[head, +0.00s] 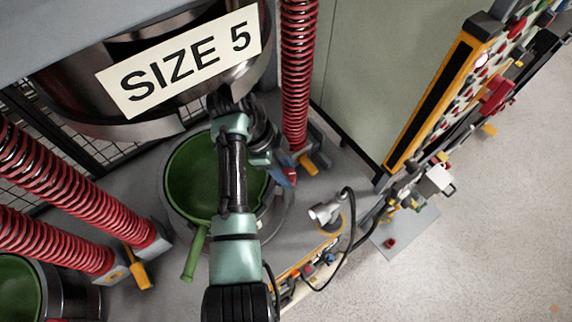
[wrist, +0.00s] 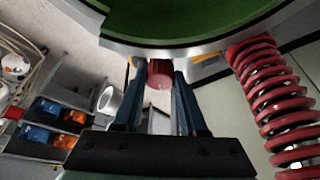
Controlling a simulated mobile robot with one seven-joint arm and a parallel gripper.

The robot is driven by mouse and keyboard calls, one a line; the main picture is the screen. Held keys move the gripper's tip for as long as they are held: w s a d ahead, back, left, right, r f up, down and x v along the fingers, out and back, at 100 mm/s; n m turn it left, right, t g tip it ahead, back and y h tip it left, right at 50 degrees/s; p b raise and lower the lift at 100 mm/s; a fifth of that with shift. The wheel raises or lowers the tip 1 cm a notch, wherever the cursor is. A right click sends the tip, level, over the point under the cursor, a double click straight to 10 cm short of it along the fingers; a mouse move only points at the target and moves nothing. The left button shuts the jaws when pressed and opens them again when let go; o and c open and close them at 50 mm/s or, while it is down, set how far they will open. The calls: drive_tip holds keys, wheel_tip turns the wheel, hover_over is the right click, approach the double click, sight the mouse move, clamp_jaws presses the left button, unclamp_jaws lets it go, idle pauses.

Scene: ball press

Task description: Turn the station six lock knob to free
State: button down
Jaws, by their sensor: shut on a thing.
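A round red knob (wrist: 160,73) shows between the two blue fingers of my gripper (wrist: 159,80) in the wrist view. The fingers are shut on its sides, just below the grey rim of a green dish (wrist: 200,18). In the head view my gripper (head: 286,177) reaches down at the right side of the green dish (head: 205,170), near the foot of a red spring column. The knob is mostly hidden there by my arm and fingers. I cannot read any station number or the knob's setting.
A SIZE 5 plate (head: 180,60) hangs on a metal drum above the dish. A red spring column (head: 298,75) stands close to my gripper, with a yellow lever (head: 308,163) at its foot. A lamp-like fitting with a black cable (head: 325,212) stands to the right. Open floor (head: 480,240) lies further right.

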drive_tip(key=n+t+p, duration=0.1)
drive_tip(key=n, duration=0.2)
drive_tip(key=n+t+p, duration=0.1)
drive_tip(key=n, duration=0.2)
drive_tip(key=shift+s+t+y+p, duration=0.15)
drive_tip(key=shift+t+y+p, duration=0.15)
drive_tip(key=shift+n, duration=0.3)
drive_tip(key=shift+c, duration=2.3)
unclamp_jaws()
drive_tip(key=v, duration=1.2)
